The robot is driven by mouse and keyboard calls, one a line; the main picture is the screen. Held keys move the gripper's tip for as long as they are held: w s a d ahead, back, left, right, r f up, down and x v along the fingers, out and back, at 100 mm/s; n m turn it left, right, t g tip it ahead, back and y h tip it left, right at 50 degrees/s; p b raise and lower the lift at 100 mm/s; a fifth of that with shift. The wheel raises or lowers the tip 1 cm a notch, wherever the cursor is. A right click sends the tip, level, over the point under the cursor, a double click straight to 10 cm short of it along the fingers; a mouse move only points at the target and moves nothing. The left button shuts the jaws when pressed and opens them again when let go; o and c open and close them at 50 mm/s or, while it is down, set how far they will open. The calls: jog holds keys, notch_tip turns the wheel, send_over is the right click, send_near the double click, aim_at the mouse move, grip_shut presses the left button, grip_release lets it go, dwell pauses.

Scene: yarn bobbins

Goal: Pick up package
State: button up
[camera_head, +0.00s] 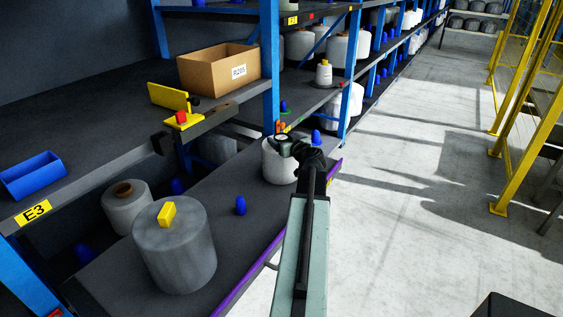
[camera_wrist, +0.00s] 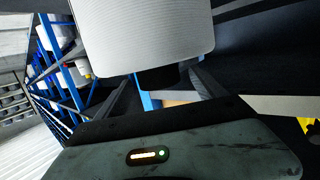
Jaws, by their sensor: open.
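A brown open-topped cardboard box (camera_head: 215,75) with a white label reading R205 sits on the upper-left shelf.
A large grey bobbin (camera_head: 175,248) with a yellow block on top stands on the lower shelf. A smaller bobbin (camera_head: 128,207) is behind it. A blue tray (camera_head: 33,177) lies upper left. A blue post (camera_head: 270,70) stands near my gripper.

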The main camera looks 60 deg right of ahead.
aim_at(279, 135)
jog(key=b+x, duration=0.1)
jog(key=x, duration=0.4)
jog(key=shift+d+f, duration=0.1)
jog(key=shift+f, duration=0.05)
grip_shut()
